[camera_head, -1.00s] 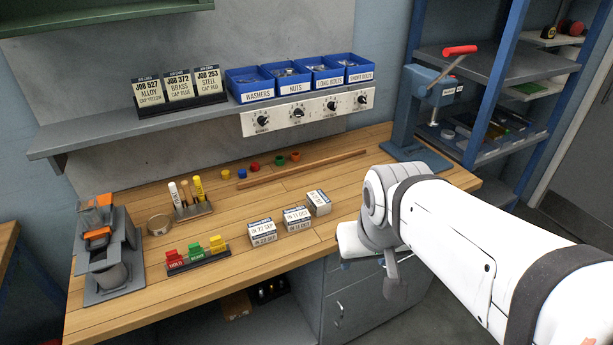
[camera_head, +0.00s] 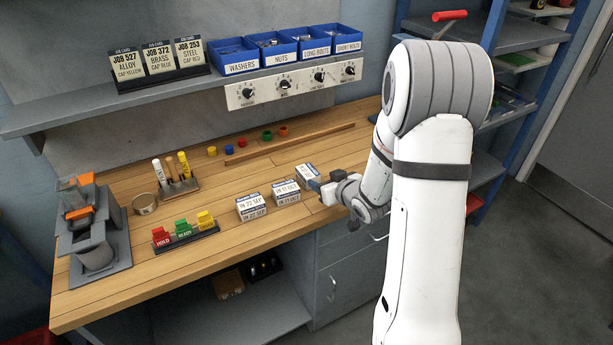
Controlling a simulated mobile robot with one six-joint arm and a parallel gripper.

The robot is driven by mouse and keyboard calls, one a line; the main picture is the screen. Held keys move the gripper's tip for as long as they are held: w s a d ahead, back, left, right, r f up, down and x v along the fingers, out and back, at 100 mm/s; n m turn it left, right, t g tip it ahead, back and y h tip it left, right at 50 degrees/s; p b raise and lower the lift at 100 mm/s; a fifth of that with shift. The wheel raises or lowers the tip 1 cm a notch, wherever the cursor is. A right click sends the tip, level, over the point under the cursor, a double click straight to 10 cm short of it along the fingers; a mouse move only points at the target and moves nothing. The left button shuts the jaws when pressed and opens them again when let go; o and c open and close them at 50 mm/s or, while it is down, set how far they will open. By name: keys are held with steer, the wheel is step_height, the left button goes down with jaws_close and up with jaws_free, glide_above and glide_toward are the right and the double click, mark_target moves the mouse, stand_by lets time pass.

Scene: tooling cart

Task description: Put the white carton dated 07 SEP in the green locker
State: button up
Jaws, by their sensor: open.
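Three small white cartons with dark label bands stand in a row on the wooden bench. The left carton (camera_head: 251,207) seems to read 22 SEP and the middle carton (camera_head: 285,193) an OCT date. The right carton (camera_head: 306,174) is partly hidden by my gripper, and its date cannot be read. My gripper (camera_head: 322,190) is open at the right carton's right front side, with the fingers close to it. I cannot tell whether they touch it. No green locker is in view.
A tray with red, green and yellow tags (camera_head: 184,238) and a marker stand (camera_head: 178,188) are left of the cartons. Blue bins (camera_head: 241,57) stand on the shelf above. A wooden strip (camera_head: 290,145) lies behind the cartons. Bare bench (camera_head: 190,265) lies in front.

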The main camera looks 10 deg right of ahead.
mark_target(309, 172)
steer(key=x, duration=0.2)
steer(key=p+x, duration=0.1)
steer(key=x, duration=0.2)
steer(key=p+x, duration=0.1)
steer(key=x, duration=0.2)
steer(key=shift+a+r, duration=0.3)
steer(key=shift+a, duration=0.1)
steer(key=c, duration=1)
steer(key=shift+r, duration=0.15)
steer(key=shift+c, duration=0.8)
